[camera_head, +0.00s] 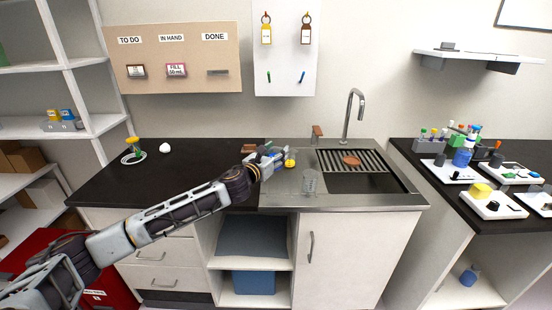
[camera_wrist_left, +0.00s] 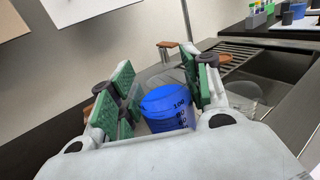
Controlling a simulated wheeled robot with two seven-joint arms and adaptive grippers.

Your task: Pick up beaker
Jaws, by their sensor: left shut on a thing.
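A beaker of blue liquid with dark volume marks (camera_wrist_left: 168,108) sits between the green pads of my left gripper (camera_wrist_left: 158,92) in the left wrist view. The pads flank it on both sides, and the gripper is shut on it. The gripper body hides its lower part. In the head view my left gripper (camera_head: 274,156) is over the counter at the left edge of the sink, and the beaker in it is mostly hidden. A clear, empty-looking beaker (camera_head: 310,182) stands on the sink's steel ledge, to the right of the gripper and apart from it. My right gripper is not in view.
The steel sink (camera_head: 385,183) has a dark rack (camera_head: 345,160) and a tall tap (camera_head: 350,115) behind. A yellow item (camera_head: 290,158) is close to the gripper. The dark counter (camera_head: 190,165) is mostly clear. Bottles and trays fill the right counter.

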